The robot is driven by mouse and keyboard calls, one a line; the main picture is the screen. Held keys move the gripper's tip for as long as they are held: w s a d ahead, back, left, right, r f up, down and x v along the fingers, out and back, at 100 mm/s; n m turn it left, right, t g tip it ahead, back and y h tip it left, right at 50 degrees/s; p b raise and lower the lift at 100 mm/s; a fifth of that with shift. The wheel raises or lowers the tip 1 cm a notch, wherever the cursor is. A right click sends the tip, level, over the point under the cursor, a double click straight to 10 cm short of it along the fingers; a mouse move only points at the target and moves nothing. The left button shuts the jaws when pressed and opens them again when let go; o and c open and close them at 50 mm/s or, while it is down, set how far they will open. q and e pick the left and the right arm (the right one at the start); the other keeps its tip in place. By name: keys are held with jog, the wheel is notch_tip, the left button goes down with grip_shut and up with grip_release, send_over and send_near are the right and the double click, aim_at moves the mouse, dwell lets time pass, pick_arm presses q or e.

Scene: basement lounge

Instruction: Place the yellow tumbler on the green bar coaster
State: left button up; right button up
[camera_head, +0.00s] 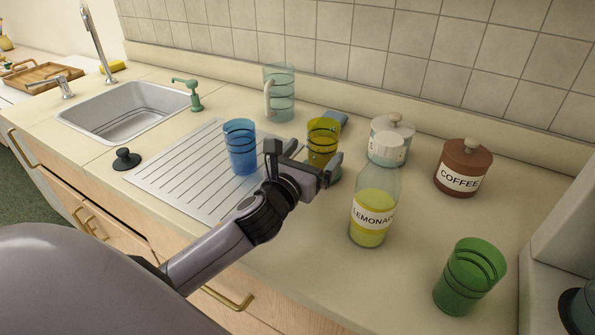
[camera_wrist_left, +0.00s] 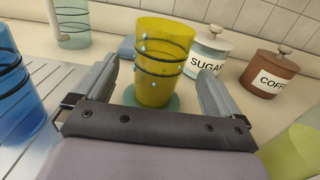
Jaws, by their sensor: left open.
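The yellow tumbler (camera_head: 323,136) stands upright on the counter just beyond my left gripper (camera_head: 303,160). In the left wrist view the yellow tumbler (camera_wrist_left: 163,60) has dark bands and droplets, and its base is over the green bar coaster (camera_wrist_left: 150,104), appearing to rest on it. The coaster's rim shows around the base. My left gripper (camera_wrist_left: 157,75) is open, with one finger on each side of the tumbler and visible gaps between. In the head view my gripper hides the tumbler's lower part and most of the coaster. My right gripper is not in view.
A blue tumbler (camera_head: 240,147) stands close left on the ribbed drainboard (camera_head: 180,177). A lemonade bottle (camera_head: 370,212), sugar jar (camera_head: 388,142) and coffee jar (camera_head: 460,168) stand to the right. A green tumbler (camera_head: 468,278) is front right. A clear pitcher (camera_head: 279,92) stands behind.

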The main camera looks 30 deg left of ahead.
pick_arm(q)
jog(key=s, duration=0.6)
jog(key=shift+s+d, duration=0.25)
jog(key=shift+s, duration=0.1)
jog(key=shift+s, duration=0.1)
